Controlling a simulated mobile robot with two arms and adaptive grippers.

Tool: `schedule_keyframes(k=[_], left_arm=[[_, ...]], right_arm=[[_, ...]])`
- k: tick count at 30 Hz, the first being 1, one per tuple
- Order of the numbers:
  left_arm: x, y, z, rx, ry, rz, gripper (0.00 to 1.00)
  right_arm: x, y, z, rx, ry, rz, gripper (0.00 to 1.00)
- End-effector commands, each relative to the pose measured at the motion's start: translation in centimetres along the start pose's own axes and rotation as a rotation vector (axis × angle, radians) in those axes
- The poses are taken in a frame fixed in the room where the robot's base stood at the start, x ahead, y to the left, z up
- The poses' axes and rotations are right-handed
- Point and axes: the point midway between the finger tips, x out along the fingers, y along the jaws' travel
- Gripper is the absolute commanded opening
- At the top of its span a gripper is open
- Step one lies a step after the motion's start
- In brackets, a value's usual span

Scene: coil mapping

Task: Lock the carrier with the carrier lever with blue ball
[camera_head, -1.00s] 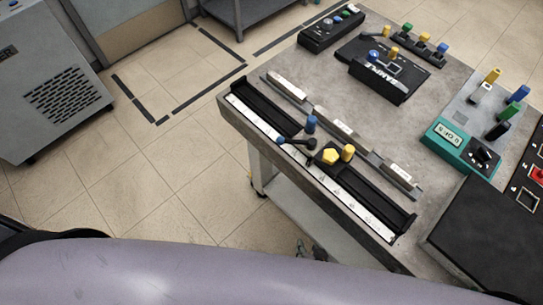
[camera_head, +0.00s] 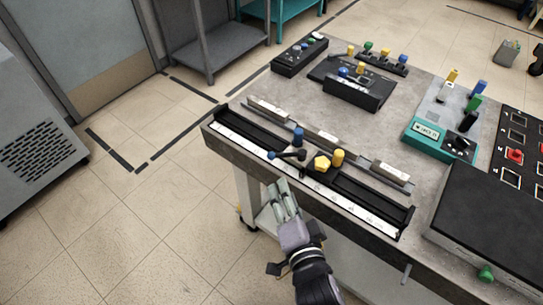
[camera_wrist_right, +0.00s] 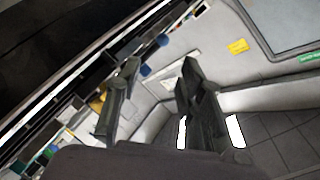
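The carrier lever is a black arm with a blue ball (camera_head: 271,155) at its left end, on the front side of the black rail (camera_head: 240,122) at the table's near edge. The carrier (camera_head: 309,165) sits mid-rail, with a yellow knob (camera_head: 322,163), a yellow post and a blue post (camera_head: 298,136). My right gripper (camera_head: 281,184) is just in front of the table edge, below the lever and apart from it. In the right wrist view its fingers (camera_wrist_right: 160,66) are spread and empty, with a blue ball-like part (camera_wrist_right: 145,70) behind them. My left gripper is not in view.
A white scale strip runs along the rail's front. A teal meter box (camera_head: 437,139), a black sample block (camera_head: 352,92) and a large black box (camera_head: 490,215) stand on the table (camera_head: 385,140). The floor in front is clear.

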Motion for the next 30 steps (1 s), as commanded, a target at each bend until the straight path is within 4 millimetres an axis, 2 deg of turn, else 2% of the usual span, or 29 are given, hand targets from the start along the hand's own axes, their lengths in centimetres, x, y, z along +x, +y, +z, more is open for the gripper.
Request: schedule_keyframes(k=[12, 18, 24, 30], left_arm=[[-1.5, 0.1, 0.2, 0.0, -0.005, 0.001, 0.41], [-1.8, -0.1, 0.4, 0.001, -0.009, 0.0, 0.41], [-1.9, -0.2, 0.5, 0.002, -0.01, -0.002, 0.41], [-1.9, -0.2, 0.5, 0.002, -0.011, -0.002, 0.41]], right_arm=[[8.7, -0.2, -0.2, -0.005, 0.001, -0.002, 0.36], [12.2, -0.1, 0.0, -0.003, -0.001, -0.001, 0.36], [13.9, 0.0, 0.1, -0.001, -0.002, 0.001, 0.36], [14.2, 0.0, 0.1, -0.001, -0.001, 0.0, 0.36]])
